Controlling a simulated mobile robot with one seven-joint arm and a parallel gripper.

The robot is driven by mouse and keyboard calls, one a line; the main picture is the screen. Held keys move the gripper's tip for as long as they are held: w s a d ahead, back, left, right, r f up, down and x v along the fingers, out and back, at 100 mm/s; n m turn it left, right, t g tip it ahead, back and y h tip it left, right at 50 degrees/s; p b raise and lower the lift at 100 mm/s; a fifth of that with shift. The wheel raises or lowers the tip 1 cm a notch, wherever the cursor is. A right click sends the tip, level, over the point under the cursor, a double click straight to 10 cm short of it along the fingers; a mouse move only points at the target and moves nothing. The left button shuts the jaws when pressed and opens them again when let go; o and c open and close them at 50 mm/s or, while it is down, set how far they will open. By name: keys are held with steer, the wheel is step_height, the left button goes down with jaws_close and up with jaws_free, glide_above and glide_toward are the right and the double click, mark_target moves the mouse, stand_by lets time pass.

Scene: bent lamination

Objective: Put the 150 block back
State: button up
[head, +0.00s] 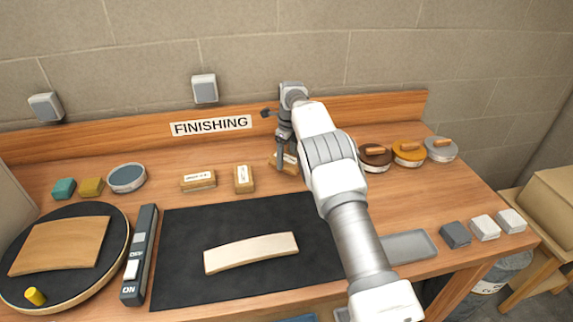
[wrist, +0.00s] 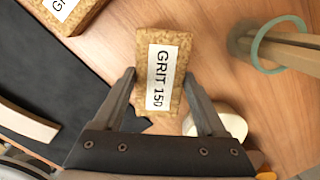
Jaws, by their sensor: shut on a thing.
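The 150 block (wrist: 158,75) is a tan cork block with a white label reading GRIT 150 in the wrist view. My gripper (wrist: 161,82) has one finger on each long side of it and is shut on it. In the head view my gripper (head: 283,160) holds the block (head: 291,163) at the back of the bench, right of two similar labelled blocks. The fingers partly hide it there. I cannot tell whether its underside touches the bench. The two other blocks are the left one (head: 198,180) and the upright-labelled one (head: 243,179).
A black mat (head: 180,255) holds a pale curved piece (head: 250,252). Lidded round tins (head: 409,152) stand to the right of my arm. A grey tray (head: 408,247) and small blocks (head: 455,235) lie at front right. A FINISHING sign (head: 211,126) marks the rear board.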

mark_target(287, 158)
steer(key=shift+f, duration=1.75)
steer(key=shift+f, duration=0.2)
steer(key=o, duration=1.4)
steer(key=shift+o, duration=0.2)
steer(key=shift+r, duration=0.15)
